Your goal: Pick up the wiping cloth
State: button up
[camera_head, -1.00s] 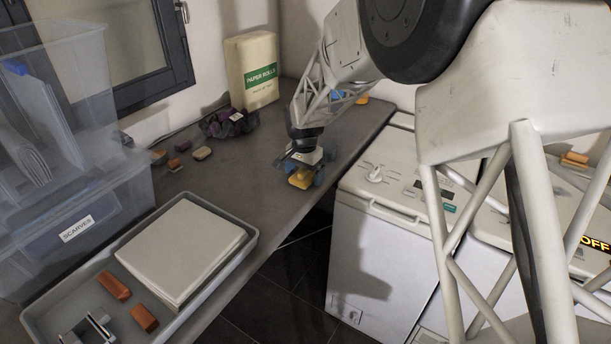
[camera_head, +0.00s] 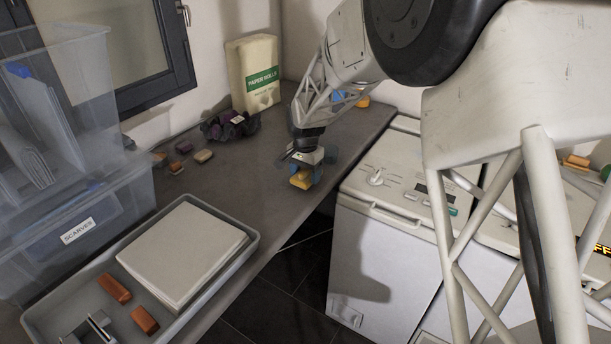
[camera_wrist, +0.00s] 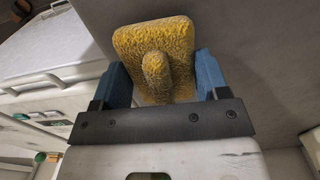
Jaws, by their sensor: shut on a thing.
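The wiping cloth (camera_wrist: 154,50) is a yellow, fuzzy, flat piece with a raised ridge along its middle. In the wrist view it sits between the two blue fingers of my gripper (camera_wrist: 163,78), which is shut on it. In the head view the yellow cloth (camera_head: 300,180) shows below my gripper (camera_head: 305,173), by the counter's right edge. Part of it is hidden by the gripper. I cannot tell whether it touches the counter or hangs just above it.
The grey counter (camera_head: 225,195) is bare around the gripper. Sponge-like blocks (camera_head: 203,156), a dark purple bundle (camera_head: 228,126) and a paper rolls pack (camera_head: 252,75) stand farther back. A tray (camera_head: 247,249) lies in front, clear bins (camera_head: 75,235) at left, and a white toploader (camera_head: 385,235) at right.

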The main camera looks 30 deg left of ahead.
jog(key=shift+s+d+r, duration=0.15)
jog(key=shift+r, duration=0.5)
jog(key=shift+s+d+r, duration=0.1)
jog(key=shift+d+r, duration=0.05)
jog(key=shift+r, duration=0.45)
jog(key=s+d+r, duration=0.1)
jog(key=s+d, duration=0.9)
jog(key=shift+s+d+r, duration=0.15)
jog(key=shift+s+d, duration=0.25)
jog(key=o, duration=0.4)
jog(key=c, duration=0.3)
jog(key=w+d, duration=0.3)
jog(key=w, duration=1.3)
jog(key=w+d+r, duration=0.1)
jog(key=w+d, duration=0.2)
jog(key=w, duration=1.3)
jog(key=w+d, duration=0.4)
jog(key=w, duration=1.3)
jog(key=shift+d+r, duration=0.1)
jog(key=shift+r, duration=0.05)
